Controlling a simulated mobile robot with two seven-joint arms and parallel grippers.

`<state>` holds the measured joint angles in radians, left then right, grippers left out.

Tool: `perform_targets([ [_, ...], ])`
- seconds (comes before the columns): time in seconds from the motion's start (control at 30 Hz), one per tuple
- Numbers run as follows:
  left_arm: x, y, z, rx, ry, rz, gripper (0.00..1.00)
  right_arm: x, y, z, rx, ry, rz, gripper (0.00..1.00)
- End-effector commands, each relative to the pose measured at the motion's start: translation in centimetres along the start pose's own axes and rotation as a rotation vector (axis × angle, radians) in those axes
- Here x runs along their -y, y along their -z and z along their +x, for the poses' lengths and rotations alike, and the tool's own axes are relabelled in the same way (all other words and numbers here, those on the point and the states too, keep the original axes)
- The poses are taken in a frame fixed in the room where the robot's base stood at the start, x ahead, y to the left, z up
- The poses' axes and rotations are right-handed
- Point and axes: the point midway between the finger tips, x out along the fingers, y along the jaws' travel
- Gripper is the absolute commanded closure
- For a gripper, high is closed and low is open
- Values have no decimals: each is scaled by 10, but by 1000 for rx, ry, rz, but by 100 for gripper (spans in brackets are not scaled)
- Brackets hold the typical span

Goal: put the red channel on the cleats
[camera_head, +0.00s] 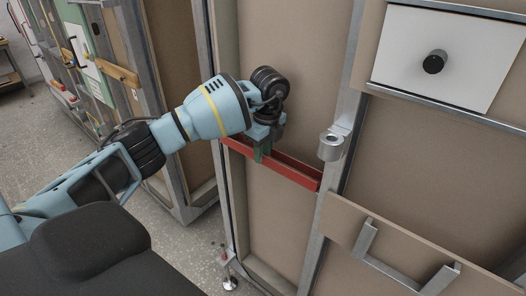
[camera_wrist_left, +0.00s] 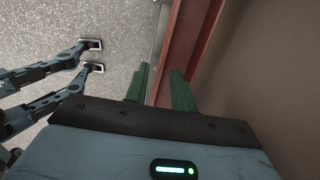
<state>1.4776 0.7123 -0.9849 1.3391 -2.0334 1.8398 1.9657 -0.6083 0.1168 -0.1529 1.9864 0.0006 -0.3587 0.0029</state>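The red channel (camera_head: 290,170) lies across the tan panel, between the metal posts, in the head view. It tilts down to the right in the picture. In the left wrist view the channel (camera_wrist_left: 189,45) runs up from between the fingers along the panel. My left gripper (camera_head: 262,152) has green fingers pointing down at the channel's left part. In the wrist view the left gripper (camera_wrist_left: 160,88) has one finger on each side of the channel's near wall, which fills the gap. The cleats are not visible; whether the channel rests on anything is hidden. My right gripper is not in view.
A metal post with a round grey fitting (camera_head: 331,146) stands just right of the channel. Further right are a white panel with a black knob (camera_head: 434,62) and a metal handle (camera_head: 400,265). Another framed pod (camera_head: 105,75) stands at the left. Speckled floor lies between.

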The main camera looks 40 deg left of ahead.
Motion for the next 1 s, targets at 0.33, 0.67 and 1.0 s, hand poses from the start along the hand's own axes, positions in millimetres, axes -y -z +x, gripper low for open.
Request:
perform_targets([
  [0.33, 1, 0, -61, 0, 5, 0, 75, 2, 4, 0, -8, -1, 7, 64],
  [0.67, 0, 0, -113, 0, 4, 0, 75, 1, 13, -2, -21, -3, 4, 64],
  [1.0, 0, 0, -119, -1, -1, 0, 75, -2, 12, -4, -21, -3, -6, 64],
])
